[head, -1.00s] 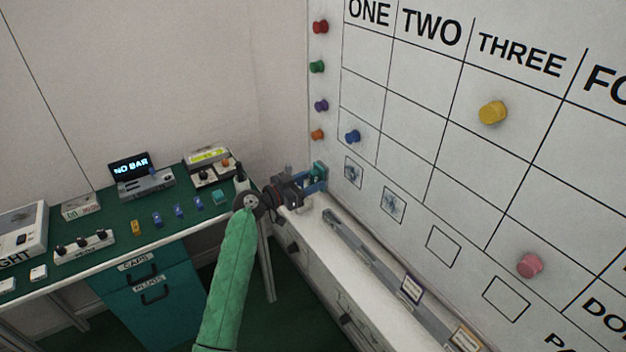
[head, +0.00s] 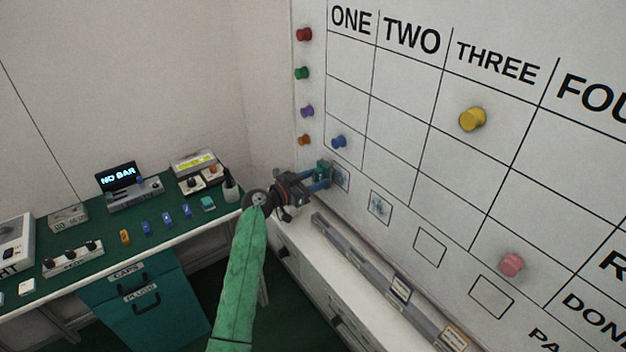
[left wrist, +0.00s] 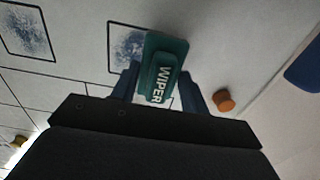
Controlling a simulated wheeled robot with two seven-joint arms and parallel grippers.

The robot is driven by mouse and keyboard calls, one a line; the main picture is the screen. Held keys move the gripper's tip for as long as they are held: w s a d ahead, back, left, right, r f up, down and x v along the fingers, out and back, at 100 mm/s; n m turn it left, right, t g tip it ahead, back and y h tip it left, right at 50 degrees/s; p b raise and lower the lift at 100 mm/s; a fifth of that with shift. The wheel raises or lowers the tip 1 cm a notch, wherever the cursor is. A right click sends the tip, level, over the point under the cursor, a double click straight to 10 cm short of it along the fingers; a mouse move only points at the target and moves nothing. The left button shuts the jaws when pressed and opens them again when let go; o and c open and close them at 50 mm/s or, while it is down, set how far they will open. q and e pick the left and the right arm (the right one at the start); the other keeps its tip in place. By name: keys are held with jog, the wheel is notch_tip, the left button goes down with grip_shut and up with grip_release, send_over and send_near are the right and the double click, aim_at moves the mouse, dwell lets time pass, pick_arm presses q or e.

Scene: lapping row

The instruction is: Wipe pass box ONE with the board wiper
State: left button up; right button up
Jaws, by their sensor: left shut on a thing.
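My left gripper (head: 323,176) is shut on the teal board wiper (head: 324,170) and holds it at the whiteboard. In the left wrist view, the wiper (left wrist: 163,70), labelled WIPER, sits between the two blue fingers (left wrist: 157,92). Pass box ONE (head: 343,180) is the leftmost small square in the lower row and holds blue scribble. In the left wrist view, the wiper covers the right edge of box ONE (left wrist: 124,47); the scribble still shows beside it. I cannot tell whether the wiper touches the board. My right gripper is not in view.
A second scribbled box (head: 379,208) lies to the right, then empty boxes. A blue magnet (head: 338,142) and an orange magnet (head: 304,140) sit just above the wiper. A ledge with a grey tray (head: 350,250) runs below. A green-topped bench (head: 100,225) stands left.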

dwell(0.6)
pick_arm(q)
jog(key=shift+b+x, duration=0.7)
jog(key=shift+x, duration=0.25)
jog(key=shift+s, duration=0.1)
